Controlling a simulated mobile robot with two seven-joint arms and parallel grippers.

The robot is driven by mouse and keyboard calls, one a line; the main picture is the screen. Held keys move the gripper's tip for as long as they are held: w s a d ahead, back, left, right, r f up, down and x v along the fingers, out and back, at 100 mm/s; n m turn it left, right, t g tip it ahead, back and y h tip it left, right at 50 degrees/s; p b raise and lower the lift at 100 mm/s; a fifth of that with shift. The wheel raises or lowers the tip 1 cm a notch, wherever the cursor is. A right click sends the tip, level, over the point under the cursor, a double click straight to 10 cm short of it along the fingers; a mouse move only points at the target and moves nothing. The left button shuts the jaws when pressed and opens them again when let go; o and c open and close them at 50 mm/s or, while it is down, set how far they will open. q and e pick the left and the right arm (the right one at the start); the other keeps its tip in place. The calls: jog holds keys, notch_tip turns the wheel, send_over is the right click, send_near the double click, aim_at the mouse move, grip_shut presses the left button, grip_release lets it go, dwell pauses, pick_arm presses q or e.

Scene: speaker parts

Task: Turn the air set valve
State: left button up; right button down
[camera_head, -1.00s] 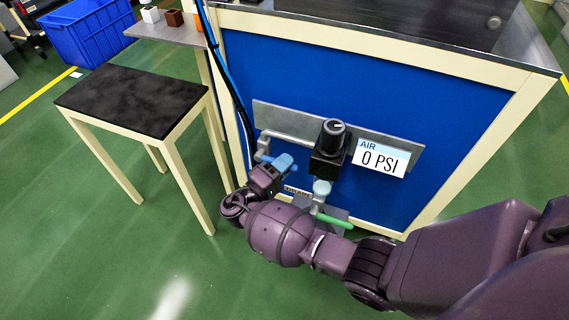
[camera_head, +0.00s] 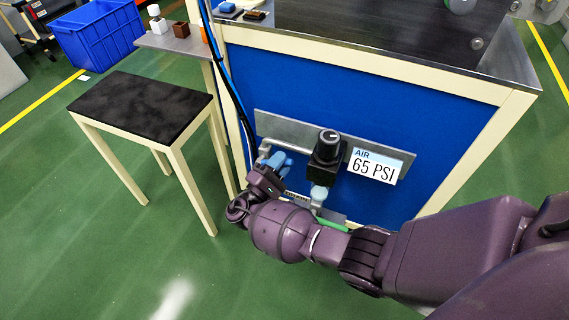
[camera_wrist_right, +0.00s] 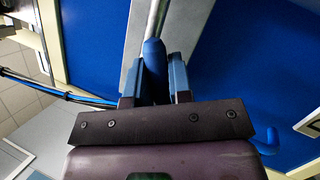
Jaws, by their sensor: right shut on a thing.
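The air set valve sits on the grey metal bracket (camera_head: 330,138) on the blue panel. Its blue handle (camera_wrist_right: 154,55) shows in the right wrist view between my right gripper's two fingers. My right gripper (camera_head: 279,160) is at the left end of the bracket in the head view, shut on the handle; it also shows in the right wrist view (camera_wrist_right: 155,72). In the head view the fingers largely hide the handle. A black regulator with a round knob (camera_head: 329,141) stands right of the gripper. The air display (camera_head: 375,167) reads 65 PSI. My left gripper is not in view.
A small black-topped table (camera_head: 142,103) stands left of the panel. A blue crate (camera_head: 100,38) is behind it. A blue and black hose (camera_head: 228,85) runs down the panel's left edge. A green handle (camera_head: 332,225) lies partly behind my right arm.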

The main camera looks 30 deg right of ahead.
jog(key=shift+w+a+r+n+t, duration=0.2)
jog(key=shift+r+n+t, duration=0.35)
jog(key=shift+n, duration=0.45)
jog(key=shift+f+p, duration=0.1)
jog(key=shift+p, duration=0.2)
jog(key=c, duration=1.1)
grip_release()
jog(key=shift+o, duration=0.2)
jog(key=b+v, duration=0.1)
jog(key=v, duration=1)
